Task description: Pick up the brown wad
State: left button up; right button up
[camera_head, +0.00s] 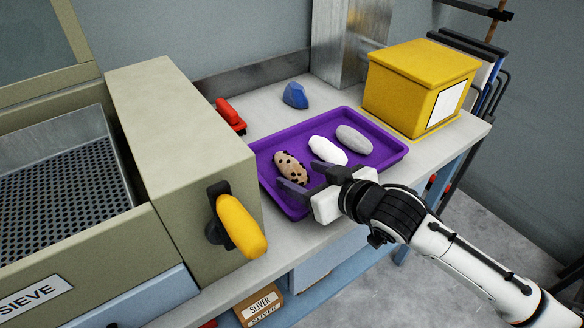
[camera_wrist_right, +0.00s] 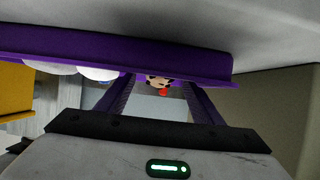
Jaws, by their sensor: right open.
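The brown wad (camera_head: 291,167), tan with dark spots, lies in the left part of the purple tray (camera_head: 391,159) on the bench. My right gripper (camera_head: 304,177) is open at the tray's front side, its two fingers pointing at the wad. No grip on the wad shows. In the right wrist view, the wad (camera_wrist_right: 157,80) shows partly between the fingertips, and the tray's purple wall (camera_wrist_right: 60,42) hides the rest. My left gripper is in neither view.
A white wad (camera_head: 327,150) and a grey wad (camera_head: 354,140) share the tray. A yellow box (camera_head: 405,88) stands to the right, a blue lump (camera_head: 295,95) and a red object (camera_head: 230,115) behind. The sieve machine with its yellow handle (camera_head: 241,227) stands close on the left.

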jog(key=x, duration=0.3)
jog(key=shift+w, duration=0.25)
jog(key=c, duration=1.1)
